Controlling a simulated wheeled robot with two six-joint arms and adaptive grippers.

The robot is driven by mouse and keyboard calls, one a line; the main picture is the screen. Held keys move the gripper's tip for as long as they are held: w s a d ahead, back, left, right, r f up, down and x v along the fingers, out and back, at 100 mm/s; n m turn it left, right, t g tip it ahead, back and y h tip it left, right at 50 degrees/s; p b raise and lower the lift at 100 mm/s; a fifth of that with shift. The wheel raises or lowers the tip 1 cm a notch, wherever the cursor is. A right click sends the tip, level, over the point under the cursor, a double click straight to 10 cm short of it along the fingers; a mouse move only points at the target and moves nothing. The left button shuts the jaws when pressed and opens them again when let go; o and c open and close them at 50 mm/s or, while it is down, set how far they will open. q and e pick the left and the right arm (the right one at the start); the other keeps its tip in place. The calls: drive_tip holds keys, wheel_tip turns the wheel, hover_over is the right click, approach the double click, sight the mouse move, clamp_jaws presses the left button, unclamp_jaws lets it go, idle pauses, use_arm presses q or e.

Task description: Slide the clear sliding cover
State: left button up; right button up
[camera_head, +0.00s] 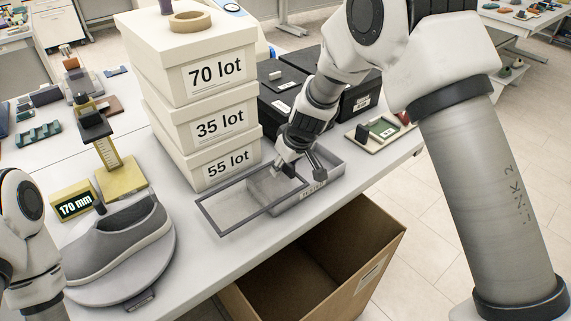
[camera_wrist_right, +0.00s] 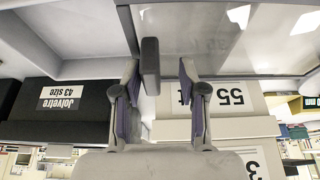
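The clear sliding cover (camera_head: 236,205) is a transparent pane in a dark grey frame. In the head view it sticks out to the left of the shallow grey tray (camera_head: 330,165), overlapping only part of it. The cover also shows in the right wrist view (camera_wrist_right: 225,45), with a dark upright handle (camera_wrist_right: 150,66) at its edge. The right gripper is over the tray in the head view (camera_head: 297,170). My left gripper is out of view.
Stacked cream boxes (camera_head: 205,125) stand right behind the cover, and black boxes (camera_head: 285,90) behind the tray. A grey shoe (camera_head: 115,240) on a round plate is at the left. An open cardboard box (camera_head: 330,255) is below the table's front edge.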

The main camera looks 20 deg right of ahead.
drive_tip(key=shift+s+d+r, duration=0.1)
drive_tip(key=shift+d+r, duration=0.1)
drive_tip(key=shift+r, duration=0.2)
drive_tip(key=v, duration=1.1)
drive_tip(key=shift+s+a, duration=0.1)
drive_tip(key=shift+a, duration=0.05)
